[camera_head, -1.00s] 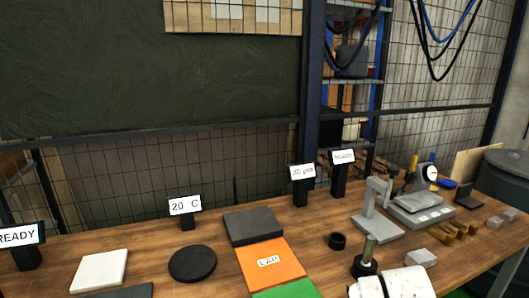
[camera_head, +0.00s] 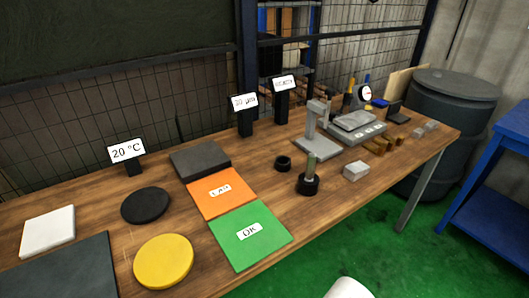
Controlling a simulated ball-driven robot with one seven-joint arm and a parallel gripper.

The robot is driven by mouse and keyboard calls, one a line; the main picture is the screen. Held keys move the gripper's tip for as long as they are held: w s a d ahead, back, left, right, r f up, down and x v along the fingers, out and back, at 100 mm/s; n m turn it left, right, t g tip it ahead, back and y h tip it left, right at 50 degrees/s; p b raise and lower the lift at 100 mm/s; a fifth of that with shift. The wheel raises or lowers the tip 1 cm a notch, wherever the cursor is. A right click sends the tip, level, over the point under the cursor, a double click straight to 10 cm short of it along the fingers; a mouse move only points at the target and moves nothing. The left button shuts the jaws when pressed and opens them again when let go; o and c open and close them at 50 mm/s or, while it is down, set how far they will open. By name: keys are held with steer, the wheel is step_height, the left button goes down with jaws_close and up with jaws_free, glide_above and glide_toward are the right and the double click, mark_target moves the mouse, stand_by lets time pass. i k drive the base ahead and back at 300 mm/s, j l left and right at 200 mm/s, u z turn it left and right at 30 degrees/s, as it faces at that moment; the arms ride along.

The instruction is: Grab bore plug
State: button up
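What looks like the bore plug is an upright grey-green cylinder (camera_head: 310,168) in a round black base (camera_head: 308,185), standing on the wooden bench right of the green OK mat. I cannot tell whether the cylinder and base are one piece. A small black ring (camera_head: 283,163) lies just behind it to the left, apart from it. A light grey block (camera_head: 356,171) lies to its right. My gripper is not in view; only a white rounded part, probably of my arm, shows at the bottom edge, below the bench front.
The green OK mat (camera_head: 262,250), orange LAP mat (camera_head: 231,205) and yellow disc (camera_head: 163,262) lie to the left. A grey stand (camera_head: 316,140) and a dial gauge device (camera_head: 358,122) stand behind. Bare wood (camera_head: 335,200) lies before the plug. A blue table (camera_head: 497,205) is at right.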

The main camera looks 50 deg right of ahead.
mark_target(310, 173)
steer(key=i+z, duration=0.15)
steer(key=z, duration=0.2)
steer(key=i+z, duration=0.2)
steer(key=z, duration=0.15)
steer(key=i+j+z, duration=0.1)
steer(key=z, duration=0.25)
